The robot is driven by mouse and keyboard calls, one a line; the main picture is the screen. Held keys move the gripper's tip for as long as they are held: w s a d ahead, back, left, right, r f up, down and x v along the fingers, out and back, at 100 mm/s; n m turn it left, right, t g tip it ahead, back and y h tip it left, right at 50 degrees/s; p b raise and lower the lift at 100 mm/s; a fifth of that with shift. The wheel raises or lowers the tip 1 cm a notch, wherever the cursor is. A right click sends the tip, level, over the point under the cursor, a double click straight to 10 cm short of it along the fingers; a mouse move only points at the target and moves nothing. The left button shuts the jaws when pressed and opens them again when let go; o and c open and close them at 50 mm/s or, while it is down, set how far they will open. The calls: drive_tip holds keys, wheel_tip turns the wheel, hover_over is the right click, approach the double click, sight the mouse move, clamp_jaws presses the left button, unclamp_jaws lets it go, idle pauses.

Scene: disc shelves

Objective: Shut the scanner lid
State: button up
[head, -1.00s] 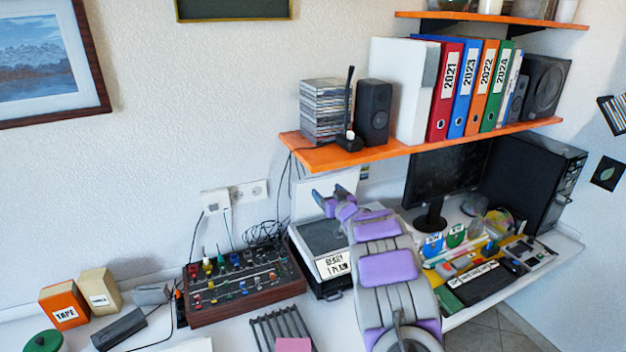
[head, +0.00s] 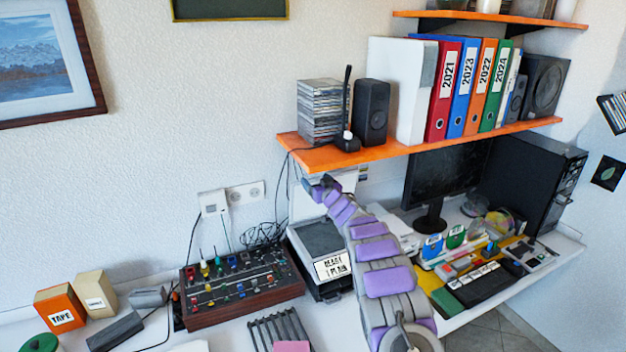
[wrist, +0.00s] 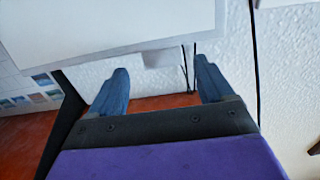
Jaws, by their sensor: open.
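The scanner (head: 318,238) stands on the desk under the orange shelf, with its dark grey bed uncovered and a white label at its front. Its white lid (head: 303,206) stands raised at the back, close to the wall, partly hidden by my arm. My gripper (head: 318,186) is at the height of the lid's upper part, just below the shelf. In the wrist view my gripper (wrist: 160,68) is open and empty, with two blue fingers apart. A white panel, which looks like the lid (wrist: 110,22), fills the top of that view, near the fingertips; contact cannot be told.
The orange shelf (head: 400,147) with CDs, speakers and binders hangs close above my gripper. A mixer (head: 240,290) stands left of the scanner; the monitor (head: 440,180) stands to the right. Cables run along the wall behind. A dark rack (head: 278,328) lies in front.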

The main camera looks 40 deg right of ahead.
drive_tip(key=x, duration=0.3)
drive_tip(key=shift+a+p, duration=0.15)
drive_tip(key=shift+p, duration=0.15)
clamp_jaws()
idle(0.8)
drive_tip(key=shift+s, duration=0.1)
